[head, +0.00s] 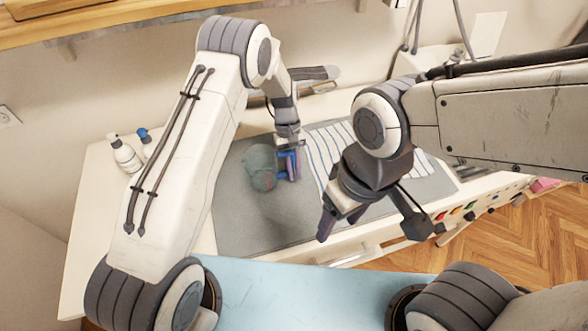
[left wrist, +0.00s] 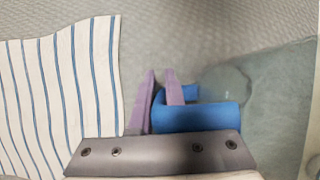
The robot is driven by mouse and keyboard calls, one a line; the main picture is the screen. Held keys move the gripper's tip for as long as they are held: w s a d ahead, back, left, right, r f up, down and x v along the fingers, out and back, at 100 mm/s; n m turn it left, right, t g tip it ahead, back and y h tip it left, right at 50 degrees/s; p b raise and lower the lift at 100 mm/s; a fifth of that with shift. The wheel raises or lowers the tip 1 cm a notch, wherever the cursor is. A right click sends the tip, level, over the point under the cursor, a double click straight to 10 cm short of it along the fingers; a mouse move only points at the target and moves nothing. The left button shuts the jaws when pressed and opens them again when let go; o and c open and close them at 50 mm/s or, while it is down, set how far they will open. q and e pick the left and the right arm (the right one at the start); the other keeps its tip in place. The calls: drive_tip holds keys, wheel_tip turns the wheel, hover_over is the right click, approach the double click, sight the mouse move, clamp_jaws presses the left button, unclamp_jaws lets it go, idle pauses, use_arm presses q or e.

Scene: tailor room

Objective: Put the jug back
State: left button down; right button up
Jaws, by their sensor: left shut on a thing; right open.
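The jug (head: 259,167) is grey-green and see-through, with a blue handle. It shows in the head view over the grey mat (head: 245,228), left of my left gripper (head: 291,172). My left gripper points down and is shut on the jug's blue handle. In the left wrist view the purple fingers (left wrist: 162,95) are at the blue handle (left wrist: 205,117), and the jug's clear body (left wrist: 270,100) fills the right side. I cannot tell whether the jug touches the mat. My right gripper (head: 342,225) is open and empty above the mat's front edge.
A blue-striped cloth (head: 326,148) lies on the mat right of the jug; it also shows in the left wrist view (left wrist: 40,90). A white bottle (head: 126,156) and a blue-capped bottle (head: 147,143) stand at the table's left. The mat's front left is clear.

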use_arm(q)
drive_tip(key=c, duration=0.9)
unclamp_jaws()
drive_tip(key=shift+f, duration=0.1)
